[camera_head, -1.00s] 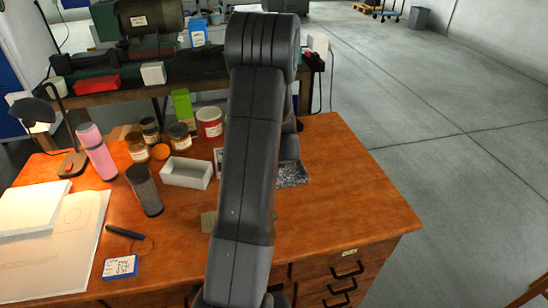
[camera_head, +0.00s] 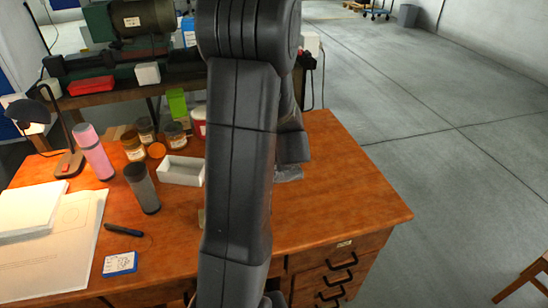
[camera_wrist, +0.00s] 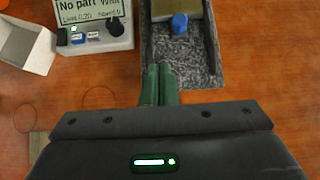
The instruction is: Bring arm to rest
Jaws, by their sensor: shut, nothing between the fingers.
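My arm (camera_head: 238,165) stands across the middle of the head view, over the wooden desk (camera_head: 350,190), and hides part of it. The gripper end is hidden behind the arm there. In the wrist view my gripper (camera_wrist: 159,72) shows two green fingers side by side, shut and empty. The fingertips appear over the near left part of a dark tray (camera_wrist: 214,45) with a speckled grey floor. A small blue piece (camera_wrist: 180,23) stands in the tray, farther in and apart from the fingers. I cannot tell the fingers' height above the tray.
A white box (camera_head: 181,171), a grey tumbler (camera_head: 142,188), a pink bottle (camera_head: 95,152), several jars and a lamp (camera_head: 68,140) stand left of my arm. A labelled device (camera_wrist: 103,40) sits beside the tray. The desk's right side and the floor beyond (camera_head: 430,110) are clear.

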